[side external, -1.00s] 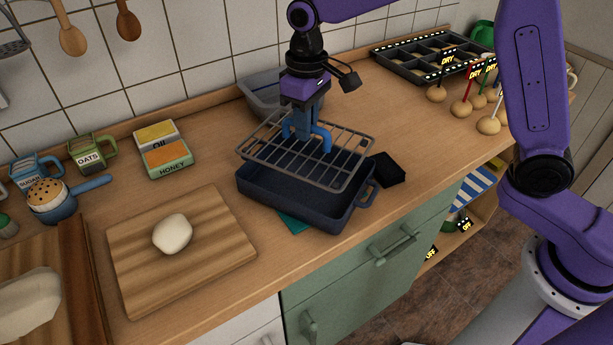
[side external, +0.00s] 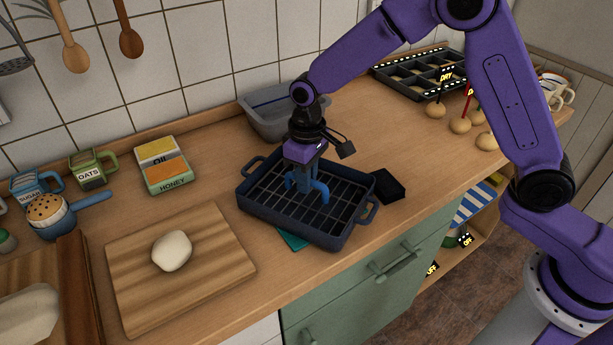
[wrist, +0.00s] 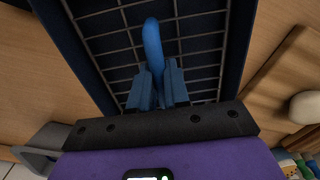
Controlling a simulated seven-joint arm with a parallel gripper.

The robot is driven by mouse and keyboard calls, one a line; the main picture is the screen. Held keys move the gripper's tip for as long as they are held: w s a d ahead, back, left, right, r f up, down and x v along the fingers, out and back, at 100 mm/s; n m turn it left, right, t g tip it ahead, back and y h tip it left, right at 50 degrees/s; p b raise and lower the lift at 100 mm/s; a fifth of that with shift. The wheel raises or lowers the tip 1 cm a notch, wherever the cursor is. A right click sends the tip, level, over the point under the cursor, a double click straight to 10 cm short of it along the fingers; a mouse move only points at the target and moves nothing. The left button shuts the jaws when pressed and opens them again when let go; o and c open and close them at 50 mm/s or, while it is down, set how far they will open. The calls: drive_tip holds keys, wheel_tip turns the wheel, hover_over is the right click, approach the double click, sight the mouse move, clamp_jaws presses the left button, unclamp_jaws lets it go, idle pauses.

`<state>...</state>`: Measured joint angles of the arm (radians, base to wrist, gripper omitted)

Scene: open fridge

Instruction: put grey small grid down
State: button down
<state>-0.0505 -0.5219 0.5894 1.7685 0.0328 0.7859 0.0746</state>
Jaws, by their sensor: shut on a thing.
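The grey small grid (side external: 268,198) lies inside the dark blue roasting pan (side external: 262,219), with its bars level within the pan's walls. The grid's bars also show in the wrist view (wrist: 205,45), with the pan's dark wall (wrist: 75,55) beside them. My gripper (side external: 307,196) reaches down into the pan and is shut on the grid near its middle. In the wrist view the blue fingers (wrist: 158,88) are close together over the bars.
A grey tub (side external: 272,124) stands behind the pan. A small black box (side external: 389,186) is close to the pan's right side. A teal item (side external: 292,241) sticks out under its front. A cutting board (side external: 210,265) with dough (side external: 172,251) lies left, with bare counter between.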

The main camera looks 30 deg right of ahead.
drive_tip(key=c, duration=1.1)
unclamp_jaws()
drive_tip(key=shift+f, duration=0.15)
wheel_tip(320, 180, up, 12)
drive_tip(key=shift+r, duration=0.2)
drive_tip(key=shift+d, duration=0.1)
drive_tip(key=s+d+f+n, duration=0.1)
drive_tip(key=s+d, duration=0.4)
drive_tip(key=s, duration=0.5)
drive_tip(key=s+d+f+n, duration=0.1)
drive_tip(key=s+d+n, duration=0.2)
drive_tip(key=s+d, duration=0.3)
drive_tip(key=s+d+n, duration=0.3)
drive_tip(key=s+d, duration=0.2)
drive_tip(key=s, duration=0.8)
drive_tip(key=shift+s+d+f, duration=0.4)
